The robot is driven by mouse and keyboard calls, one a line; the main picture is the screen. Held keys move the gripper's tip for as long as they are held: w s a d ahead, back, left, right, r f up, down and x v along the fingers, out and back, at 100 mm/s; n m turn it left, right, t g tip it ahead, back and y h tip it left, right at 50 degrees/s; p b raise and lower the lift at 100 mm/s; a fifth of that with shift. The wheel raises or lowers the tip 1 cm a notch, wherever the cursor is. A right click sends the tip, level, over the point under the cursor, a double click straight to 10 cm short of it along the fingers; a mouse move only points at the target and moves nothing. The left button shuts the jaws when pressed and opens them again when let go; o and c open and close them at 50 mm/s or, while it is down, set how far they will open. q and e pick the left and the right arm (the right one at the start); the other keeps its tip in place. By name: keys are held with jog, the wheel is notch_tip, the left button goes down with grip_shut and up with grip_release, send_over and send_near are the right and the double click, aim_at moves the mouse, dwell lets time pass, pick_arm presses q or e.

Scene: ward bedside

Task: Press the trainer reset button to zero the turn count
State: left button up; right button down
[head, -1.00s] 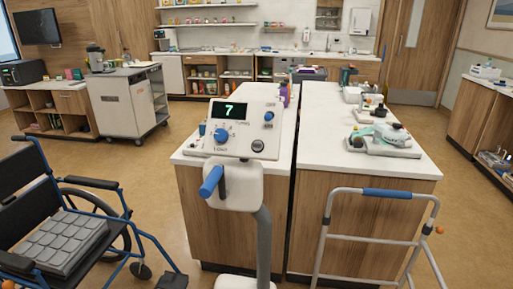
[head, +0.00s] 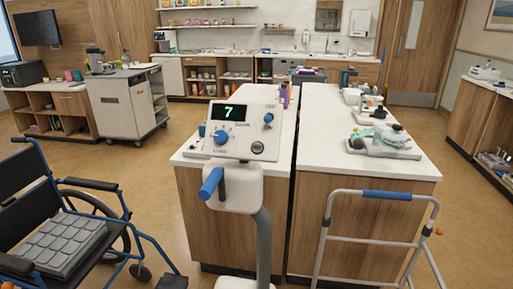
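The trainer (head: 236,188) stands upright in the middle of the head view, in front of a counter. Its tilted white panel (head: 243,142) carries a dark display (head: 229,112) showing a green 7. A round dark button with a pale ring (head: 258,148) is at the lower right. The panel lettering is too small to read, so I cannot tell which control is the reset. Neither of my grippers is in view.
A wheelchair (head: 62,240) stands at the left and a walker with a blue grip (head: 386,195) at the front right. White-topped counters (head: 350,172) stand behind the trainer. A grey cart (head: 126,105) is further back. Open floor (head: 150,185) lies between wheelchair and trainer.

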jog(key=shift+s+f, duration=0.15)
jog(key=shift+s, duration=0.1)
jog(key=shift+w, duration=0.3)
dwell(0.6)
